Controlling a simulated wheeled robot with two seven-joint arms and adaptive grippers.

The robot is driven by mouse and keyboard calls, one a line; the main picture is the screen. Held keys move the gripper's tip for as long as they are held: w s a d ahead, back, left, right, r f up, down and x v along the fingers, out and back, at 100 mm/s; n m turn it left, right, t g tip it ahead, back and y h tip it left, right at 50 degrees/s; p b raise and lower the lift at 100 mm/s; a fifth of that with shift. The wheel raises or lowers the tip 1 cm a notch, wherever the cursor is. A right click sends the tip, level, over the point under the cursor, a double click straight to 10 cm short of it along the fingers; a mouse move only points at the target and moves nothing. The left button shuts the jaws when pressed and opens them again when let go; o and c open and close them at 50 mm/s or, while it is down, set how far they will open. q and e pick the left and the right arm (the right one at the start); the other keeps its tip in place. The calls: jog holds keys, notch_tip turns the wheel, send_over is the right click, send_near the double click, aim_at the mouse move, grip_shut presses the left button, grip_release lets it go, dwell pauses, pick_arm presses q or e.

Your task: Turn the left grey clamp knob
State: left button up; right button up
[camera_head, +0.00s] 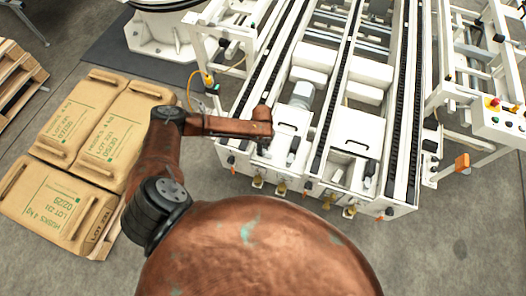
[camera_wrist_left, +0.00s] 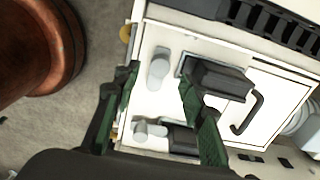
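Two light grey knobs show in the left wrist view on a white machine face: one upper knob (camera_wrist_left: 158,67) and one lower knob (camera_wrist_left: 150,130). I cannot tell for sure which of them is the left clamp knob. The upper knob shows between and beyond the fingers; contact is not visible. In the head view my left gripper (camera_head: 264,143) is over the front left of the white conveyor machine (camera_head: 312,180), and the knobs are too small to make out. My right gripper is not in view.
A dark block (camera_wrist_left: 215,78) and a black loop handle (camera_wrist_left: 250,113) stand close to the right finger. Brown sacks (camera_head: 60,205) lie at left in the head view. A white frame with push buttons (camera_head: 505,118) stands at right. The floor in front is clear.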

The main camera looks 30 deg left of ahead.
aim_at(265, 154)
pick_arm(q)
jog(key=shift+f+b, duration=0.45)
jog(key=shift+f, duration=1.85)
grip_shut()
